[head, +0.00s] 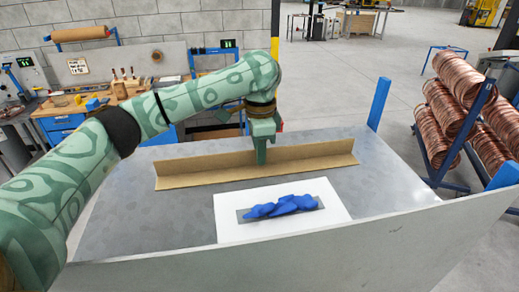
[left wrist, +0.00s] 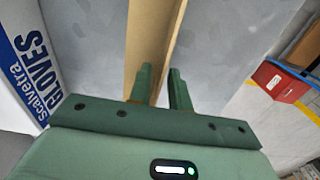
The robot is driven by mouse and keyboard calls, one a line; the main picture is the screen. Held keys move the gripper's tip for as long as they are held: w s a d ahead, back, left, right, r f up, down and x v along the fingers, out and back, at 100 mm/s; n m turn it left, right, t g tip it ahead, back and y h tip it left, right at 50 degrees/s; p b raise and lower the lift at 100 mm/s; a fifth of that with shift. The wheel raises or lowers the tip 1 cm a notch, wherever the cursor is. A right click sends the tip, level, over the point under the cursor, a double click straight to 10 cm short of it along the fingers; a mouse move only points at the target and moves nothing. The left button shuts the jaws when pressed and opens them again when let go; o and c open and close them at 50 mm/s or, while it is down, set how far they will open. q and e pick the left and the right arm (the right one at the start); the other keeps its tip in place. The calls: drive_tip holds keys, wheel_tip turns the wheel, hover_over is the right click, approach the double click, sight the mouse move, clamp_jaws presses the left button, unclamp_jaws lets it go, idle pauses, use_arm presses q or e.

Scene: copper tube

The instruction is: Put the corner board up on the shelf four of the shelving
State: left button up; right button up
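The corner board (head: 215,168) is a long tan L-shaped strip lying across the grey table (head: 130,205). In the left wrist view the board (left wrist: 150,30) runs away from me between the fingers. My left gripper (head: 262,155) points down at the middle of the board. In the left wrist view its two fingers (left wrist: 161,88) stand apart, one on each side of the board's raised flange, with a gap showing. Whether they touch the board is hard to tell. The shelving and its shelf four cannot be made out. My right gripper is not in view.
A white glove box (head: 230,229) with blue gloves (head: 283,206) stands in front of the board; its printed side (left wrist: 33,65) shows at left in the wrist view. A blue post (head: 379,103) and copper coils (head: 460,80) are right. A red box (left wrist: 280,82) lies beyond the table.

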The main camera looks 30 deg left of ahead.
use_arm(q)
drive_tip(key=shift+s+d+r, duration=0.1)
drive_tip(key=shift+s+d, duration=0.1)
drive_tip(key=shift+d, duration=0.05)
wheel_tip(320, 180, up, 12)
drive_tip(key=shift+a, duration=0.15)
drive_tip(key=shift+r, duration=0.1)
idle(0.3)
